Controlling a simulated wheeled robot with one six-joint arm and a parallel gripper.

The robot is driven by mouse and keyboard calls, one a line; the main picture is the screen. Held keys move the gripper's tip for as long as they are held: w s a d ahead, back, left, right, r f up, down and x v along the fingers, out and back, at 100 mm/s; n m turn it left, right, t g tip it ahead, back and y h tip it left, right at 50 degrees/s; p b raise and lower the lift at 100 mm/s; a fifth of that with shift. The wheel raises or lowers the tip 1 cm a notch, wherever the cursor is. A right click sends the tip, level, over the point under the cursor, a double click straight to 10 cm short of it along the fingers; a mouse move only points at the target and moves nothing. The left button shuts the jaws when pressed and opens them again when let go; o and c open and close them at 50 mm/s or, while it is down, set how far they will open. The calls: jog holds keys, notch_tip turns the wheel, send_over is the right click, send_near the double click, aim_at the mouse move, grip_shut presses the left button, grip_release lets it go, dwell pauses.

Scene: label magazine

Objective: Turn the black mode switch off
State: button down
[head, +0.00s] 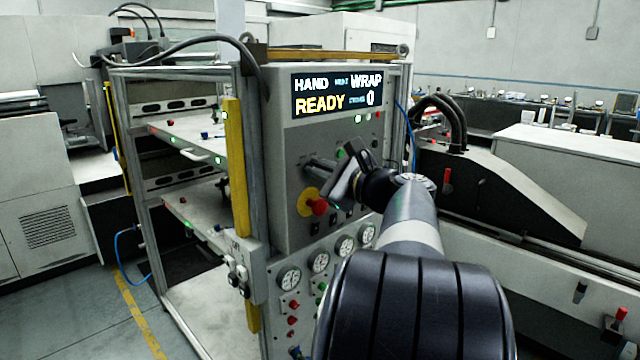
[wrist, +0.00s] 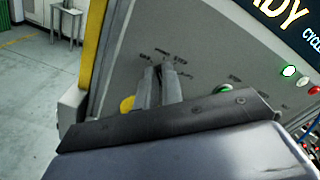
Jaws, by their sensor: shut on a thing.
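The mode switch is on the grey control panel (head: 290,140), below the lit display. My gripper (head: 312,163) reaches the panel there from the right, and its fingers cover nearly all of the switch in the head view. In the wrist view my gripper (wrist: 163,76) has its two grey fingers close together at the panel, just below small printed labels, shut on the switch. Only a dark sliver shows between the tips, so I cannot tell which way the switch points. The display (head: 337,93) reads HAND, WRAP, READY and 0.
A red stop button (head: 319,207) on a yellow base sits just below my gripper. A green button (wrist: 227,88) is to the right of the fingers. Several gauges (head: 319,261) are lower on the panel. A yellow post (head: 236,170) stands left of it.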

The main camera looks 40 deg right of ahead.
jog(key=n+b, duration=0.3)
jog(key=shift+a+f, duration=0.15)
jog(key=shift+f, duration=0.2)
jog(key=shift+n+b, duration=0.9)
jog(key=shift+b, duration=0.15)
jog(key=shift+r, duration=0.1)
jog(key=c, duration=1.6)
grip_release()
jog(key=shift+o, duration=0.2)
jog(key=s+b, duration=0.1)
jog(key=s, duration=1)
jog(key=shift+d, duration=0.4)
jog(key=shift+w, duration=0.15)
